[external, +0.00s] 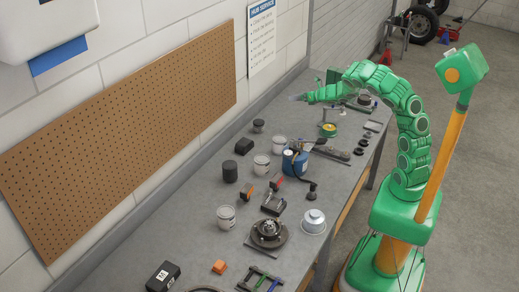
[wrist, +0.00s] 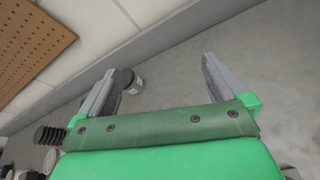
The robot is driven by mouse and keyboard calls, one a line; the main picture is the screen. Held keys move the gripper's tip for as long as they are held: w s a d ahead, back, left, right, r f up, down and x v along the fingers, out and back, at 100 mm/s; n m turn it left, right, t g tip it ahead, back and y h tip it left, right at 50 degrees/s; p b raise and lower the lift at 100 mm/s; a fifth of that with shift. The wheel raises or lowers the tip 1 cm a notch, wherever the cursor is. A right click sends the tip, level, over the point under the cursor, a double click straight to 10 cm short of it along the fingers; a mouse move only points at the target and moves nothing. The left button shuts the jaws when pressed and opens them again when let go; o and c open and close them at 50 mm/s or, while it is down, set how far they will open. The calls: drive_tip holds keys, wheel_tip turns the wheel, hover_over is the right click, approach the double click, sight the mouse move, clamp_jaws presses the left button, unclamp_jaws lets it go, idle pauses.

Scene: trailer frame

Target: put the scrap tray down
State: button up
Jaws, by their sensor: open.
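My gripper (external: 301,97) is over the far part of the grey workbench (external: 185,222) in the external view. In the wrist view its two grey fingers (wrist: 159,64) stand wide apart with nothing between them, only bare bench beyond. I cannot pick out a scrap tray for certain in either view. A small light grey flat piece (external: 373,126) lies near the bench's right edge; I cannot tell whether it is the tray.
A blue canister (external: 294,163), a hub with a disc (external: 268,232) and several cans crowd the bench. A pegboard (external: 120,135) hangs on the wall. Bare bench shows around the gripper.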

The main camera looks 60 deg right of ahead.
drive_tip(key=d+r+m+g+h, duration=0.1)
drive_tip(key=d+r+m+h, duration=0.1)
drive_tip(key=d+m+h, duration=0.35)
drive_tip(key=s+a+f+m+g+y, duration=0.2)
drive_tip(key=s+a+f+m+g, duration=0.45)
drive_tip(key=m, duration=0.55)
drive_tip(key=s+a+f+m+g+y, duration=0.1)
drive_tip(key=s+a+m+y, duration=0.1)
drive_tip(key=a, duration=0.4)
drive_tip(key=s+a+f+m+g+y, duration=0.1)
drive_tip(key=s+a+m+y, duration=0.1)
drive_tip(key=a, duration=0.4)
drive_tip(key=s+a+f+m+g+y, duration=0.1)
drive_tip(key=s+a+m+y, duration=0.1)
drive_tip(key=a, duration=0.5)
drive_tip(key=shift+s+f, duration=0.15)
drive_tip(key=shift+x, duration=3.45)
drive_tip(key=shift+s+d, duration=0.1)
drive_tip(key=shift+s, duration=0.05)
drive_tip(key=c, duration=0.9)
